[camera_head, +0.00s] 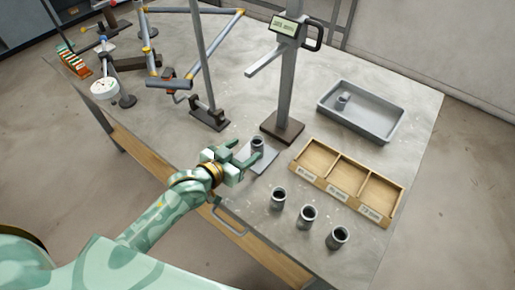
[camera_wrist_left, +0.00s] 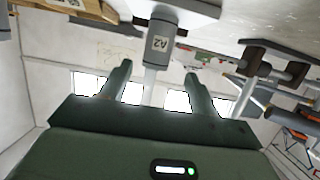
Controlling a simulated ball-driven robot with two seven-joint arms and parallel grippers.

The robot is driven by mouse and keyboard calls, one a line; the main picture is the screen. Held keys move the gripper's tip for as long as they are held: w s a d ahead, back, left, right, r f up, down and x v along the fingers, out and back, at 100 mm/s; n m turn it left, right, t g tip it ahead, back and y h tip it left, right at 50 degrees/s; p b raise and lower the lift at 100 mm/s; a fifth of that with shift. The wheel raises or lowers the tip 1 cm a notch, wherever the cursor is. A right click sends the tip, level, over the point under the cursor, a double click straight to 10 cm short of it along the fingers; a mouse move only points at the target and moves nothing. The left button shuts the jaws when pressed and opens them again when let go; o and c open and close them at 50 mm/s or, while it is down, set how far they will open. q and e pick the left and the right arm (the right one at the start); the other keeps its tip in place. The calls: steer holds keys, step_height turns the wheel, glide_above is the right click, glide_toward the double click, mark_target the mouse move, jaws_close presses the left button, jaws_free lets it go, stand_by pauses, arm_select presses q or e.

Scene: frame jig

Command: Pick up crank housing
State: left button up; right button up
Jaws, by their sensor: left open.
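The likely crank housing is a short grey hollow cylinder (camera_head: 257,144) standing upright on a small grey plate (camera_head: 262,160) at the foot of the measuring stand. In the left wrist view, a grey cylinder with an "A2" label (camera_wrist_left: 160,42) shows just past the fingertips, centred between them. My left gripper (camera_head: 245,154) is open, with its fingers pointing at the cylinder from the near left. Its fingers also show in the left wrist view (camera_wrist_left: 158,74), apart and with nothing held. Whether a finger touches the cylinder cannot be told. My right gripper is not in view.
The measuring stand (camera_head: 287,80) with a display rises just behind. Three similar cylinders (camera_head: 308,216) stand at the front right. A divided wooden tray (camera_head: 322,183) and a grey bin (camera_head: 385,131) holding one cylinder lie to the right. A tube frame jig (camera_head: 208,112) stands at the left.

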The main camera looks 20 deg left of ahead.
mark_target(261, 139)
arm_select(q)
steer(key=x, duration=0.3)
steer(key=shift+b, duration=0.3)
steer(key=x, duration=0.1)
steer(key=b+x, duration=0.1)
steer(key=x, duration=0.3)
steer(key=shift+d+r+b, duration=0.1)
steer(key=shift+d+b, duration=0.2)
steer(key=shift+b, duration=0.05)
steer(key=shift+r, duration=0.1)
steer(key=c, duration=1.2)
